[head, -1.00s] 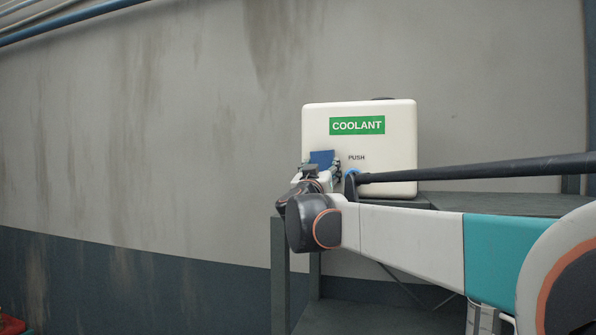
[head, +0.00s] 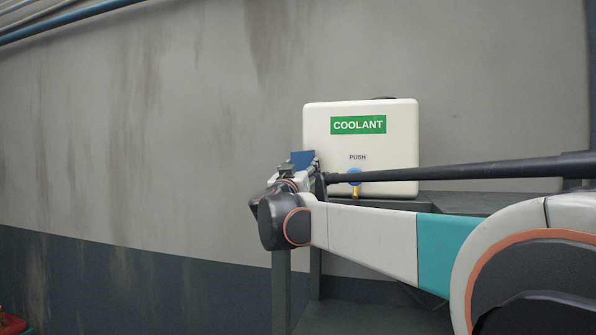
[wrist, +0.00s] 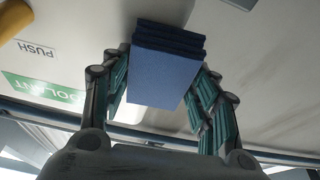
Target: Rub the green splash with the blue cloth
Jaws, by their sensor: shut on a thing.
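The blue cloth (wrist: 165,68) is folded in layers and held between the two fingers of my gripper (wrist: 163,82) in the wrist view. In the head view the cloth (head: 302,160) shows as a small blue patch at my gripper (head: 308,172), near the lower left of the white coolant tank (head: 350,145). My gripper is shut on the cloth. I cannot tell whether the cloth touches the tank. No green splash shows; the green in view is the tank's COOLANT label (head: 358,125).
The tank stands on a dark metal stand (head: 465,203). A grey wall (head: 150,130) is behind. The space left of the stand looks clear.

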